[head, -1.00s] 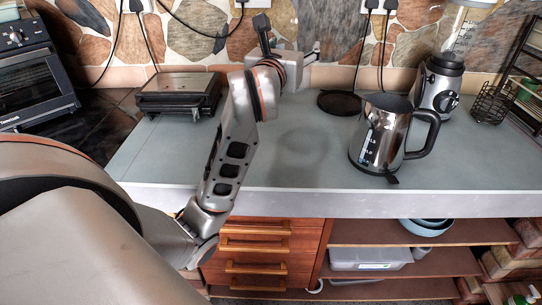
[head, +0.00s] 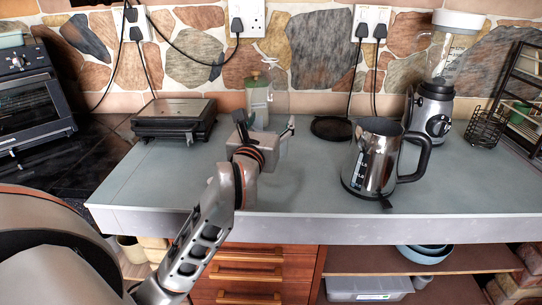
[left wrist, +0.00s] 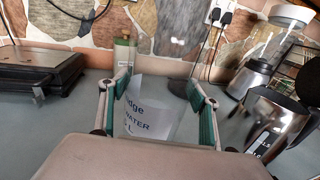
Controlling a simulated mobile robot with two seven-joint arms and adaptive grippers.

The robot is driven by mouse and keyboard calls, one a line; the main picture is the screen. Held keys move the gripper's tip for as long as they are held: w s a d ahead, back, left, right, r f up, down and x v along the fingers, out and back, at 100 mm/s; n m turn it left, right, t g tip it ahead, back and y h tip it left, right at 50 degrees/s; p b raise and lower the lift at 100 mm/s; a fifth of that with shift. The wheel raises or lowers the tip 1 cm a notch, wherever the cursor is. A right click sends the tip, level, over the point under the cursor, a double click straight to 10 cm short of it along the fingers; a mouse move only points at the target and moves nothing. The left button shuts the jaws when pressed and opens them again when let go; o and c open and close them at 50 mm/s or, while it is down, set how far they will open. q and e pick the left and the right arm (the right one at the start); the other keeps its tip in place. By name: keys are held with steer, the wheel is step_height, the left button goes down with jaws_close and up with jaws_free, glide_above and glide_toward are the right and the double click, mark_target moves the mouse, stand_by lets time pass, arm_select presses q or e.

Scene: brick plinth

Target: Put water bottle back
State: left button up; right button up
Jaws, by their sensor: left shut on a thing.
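In the left wrist view, the bottle (left wrist: 150,121), with a white label reading "WATER", is between the green-padded fingers (left wrist: 160,95). The bottle's base is hidden behind the gripper, so I cannot tell whether it touches the counter. My right gripper is not in view.
A contact grill (head: 175,118) stands to the left. A steel kettle (head: 372,160), its round black base (head: 332,128) and a blender (head: 436,110) stand to the right. A wire rack (head: 487,127) is at the far right. The counter front between grill and kettle is clear.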

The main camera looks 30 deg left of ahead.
arm_select(q)
step_height(320, 180, down, 3)
steer(key=shift+f+b, duration=0.2)
steer(key=shift+b, duration=0.15)
steer(key=shift+f, duration=0.45)
step_height(320, 180, down, 3)
steer(key=shift+f+b, duration=0.15)
steer(key=shift+b, duration=0.45)
steer(key=shift+f, duration=0.5)
steer(key=o, duration=1.8)
steer(key=shift+c, duration=0.2)
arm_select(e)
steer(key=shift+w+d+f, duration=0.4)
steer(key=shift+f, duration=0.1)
